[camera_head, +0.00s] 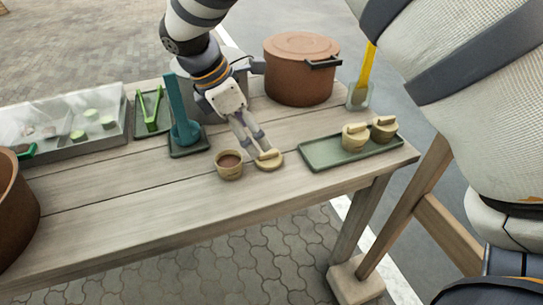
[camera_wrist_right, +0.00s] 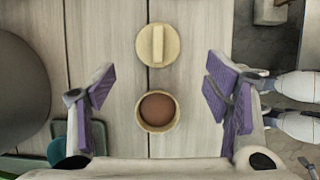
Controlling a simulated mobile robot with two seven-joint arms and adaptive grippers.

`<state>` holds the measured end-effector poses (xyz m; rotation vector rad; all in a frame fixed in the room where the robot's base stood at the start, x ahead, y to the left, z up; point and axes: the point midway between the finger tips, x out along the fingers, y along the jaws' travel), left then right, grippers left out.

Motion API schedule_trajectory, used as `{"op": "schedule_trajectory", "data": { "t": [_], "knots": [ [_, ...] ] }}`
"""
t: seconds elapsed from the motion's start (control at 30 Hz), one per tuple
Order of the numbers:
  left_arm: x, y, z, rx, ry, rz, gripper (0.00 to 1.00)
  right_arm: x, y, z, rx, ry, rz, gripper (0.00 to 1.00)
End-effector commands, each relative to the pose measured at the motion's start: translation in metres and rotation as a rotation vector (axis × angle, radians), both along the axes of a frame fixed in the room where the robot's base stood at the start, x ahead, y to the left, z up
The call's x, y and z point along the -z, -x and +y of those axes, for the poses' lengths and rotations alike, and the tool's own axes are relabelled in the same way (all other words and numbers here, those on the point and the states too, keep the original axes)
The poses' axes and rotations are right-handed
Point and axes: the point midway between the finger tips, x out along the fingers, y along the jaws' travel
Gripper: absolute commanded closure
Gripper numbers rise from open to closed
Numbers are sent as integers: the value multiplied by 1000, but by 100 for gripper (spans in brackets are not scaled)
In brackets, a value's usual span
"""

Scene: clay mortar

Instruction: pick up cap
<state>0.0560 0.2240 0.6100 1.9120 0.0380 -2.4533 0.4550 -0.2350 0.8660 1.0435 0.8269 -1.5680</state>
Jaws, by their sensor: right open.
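The cap (camera_head: 270,163) is a round beige disc with a raised bar handle. It lies on the wooden table just right of an open beige cup (camera_head: 230,170) with brown contents. In the right wrist view the cap (camera_wrist_right: 171,48) lies above the cup (camera_wrist_right: 158,125), close to it. My right gripper (camera_head: 252,147) is over the table by the cap and cup, fingers pointing down. In the wrist view its purple-padded fingers (camera_wrist_right: 157,97) are wide apart with nothing held between them; the cap shows beyond the fingertips. My left gripper is not in view.
The wooden table (camera_head: 140,205) also holds a green tray (camera_head: 312,157) with lidded cups (camera_head: 355,138), a large brown pot (camera_head: 300,75), a teal tool on a stand (camera_head: 183,125), and a clear-covered box (camera_head: 65,120).

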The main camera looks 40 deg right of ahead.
Motion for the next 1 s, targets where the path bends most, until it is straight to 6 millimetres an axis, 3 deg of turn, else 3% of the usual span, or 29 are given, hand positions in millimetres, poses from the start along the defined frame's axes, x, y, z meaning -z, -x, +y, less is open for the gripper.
{"op": "schedule_trajectory", "data": {
  "t": [0.4,0.67,0.83,1.0],
  "knots": [
    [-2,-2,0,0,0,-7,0,58,4,-32,3,-1,0,29],
    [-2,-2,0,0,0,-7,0,64,5,-34,4,-1,-2,29],
    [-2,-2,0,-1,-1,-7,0,63,5,-34,3,-1,-1,60],
    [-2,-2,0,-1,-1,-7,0,64,5,-34,3,-1,-1,80]
  ]
}}
